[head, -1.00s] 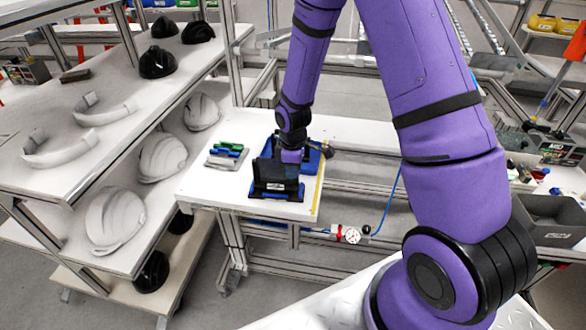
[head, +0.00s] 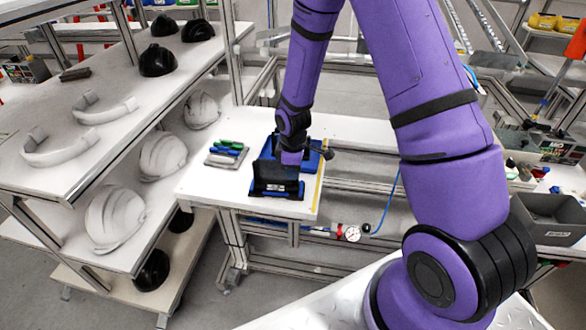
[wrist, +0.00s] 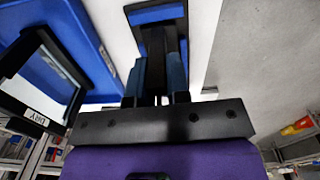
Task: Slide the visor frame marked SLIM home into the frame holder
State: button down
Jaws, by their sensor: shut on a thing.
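My gripper (head: 291,160) is over the front of the white workbench. In the wrist view my gripper (wrist: 157,98) has its two blue-grey fingers shut on a dark visor frame (wrist: 158,45), seen nearly edge-on. The frame holder, black with blue, lies beyond the fingertips (wrist: 152,14). In the head view the held frame (head: 275,173) is a dark upright panel at the blue-edged frame holder (head: 277,194). I cannot tell how deep it sits. No SLIM mark is readable on it.
A blue tray (head: 313,158) lies behind the holder; in the wrist view a black frame with a white label (wrist: 38,118) is on it. A small rack with green and blue pieces (head: 227,153) stands left. A yellow strip (head: 319,190) marks the bench's right edge.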

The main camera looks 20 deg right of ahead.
jog(key=shift+f, duration=0.55)
jog(key=c, duration=1)
grip_release()
notch_tip(320, 180, up, 11)
jog(key=shift+f, duration=0.1)
